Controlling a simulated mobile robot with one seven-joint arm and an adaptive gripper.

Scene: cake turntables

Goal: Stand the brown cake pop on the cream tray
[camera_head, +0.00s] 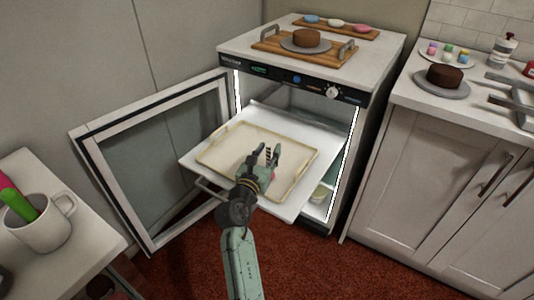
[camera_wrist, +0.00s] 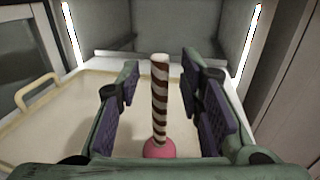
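A cake pop stands upright between my fingers in the wrist view, its brown-and-white striped stick (camera_wrist: 159,98) pointing up. Its head (camera_wrist: 160,149) looks pink, not brown, and is at the bottom. The stick also shows in the head view (camera_head: 267,155). My gripper (camera_head: 270,158) is over the cream tray (camera_head: 214,148). In the wrist view my gripper (camera_wrist: 163,92) is open, with a gap on each side of the stick. The tray's handle (camera_wrist: 38,92) shows at the left. The contact between head and tray is hidden by my gripper.
The tray lies on a white pulled-out shelf (camera_head: 292,208) of an open cabinet. Its glass door (camera_head: 160,165) stands open at left. A brown cake (camera_head: 306,38) is on top. A mug (camera_head: 42,222) stands on the left table, another cake (camera_head: 444,76) on the right counter.

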